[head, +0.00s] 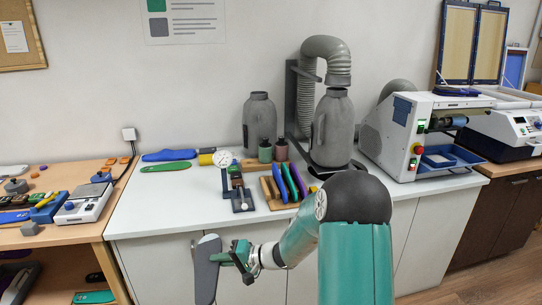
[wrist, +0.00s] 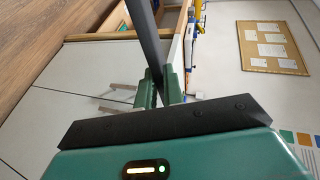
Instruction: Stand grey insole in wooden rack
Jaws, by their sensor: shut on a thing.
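The grey insole (head: 207,272) hangs upright in front of the white cabinet fronts, below the counter's edge. My gripper (head: 228,256) is shut on it by one side. In the wrist view my gripper (wrist: 160,84) pinches the insole (wrist: 147,38), which shows edge-on as a dark strip running up out of frame. The wooden rack (head: 266,189) sits on the white counter, behind and right of my gripper. Several coloured insoles, among them green, purple and blue ones, stand in it. The left part of the rack shows bare wooden slats. The insole is apart from the rack.
A dial gauge on a stand (head: 223,160) is just left of the rack. Dark bottles (head: 265,150) and a grey hose machine (head: 331,130) stand behind it. Blue (head: 168,155) and green (head: 165,167) insoles lie flat at the back left. The counter's front left is clear.

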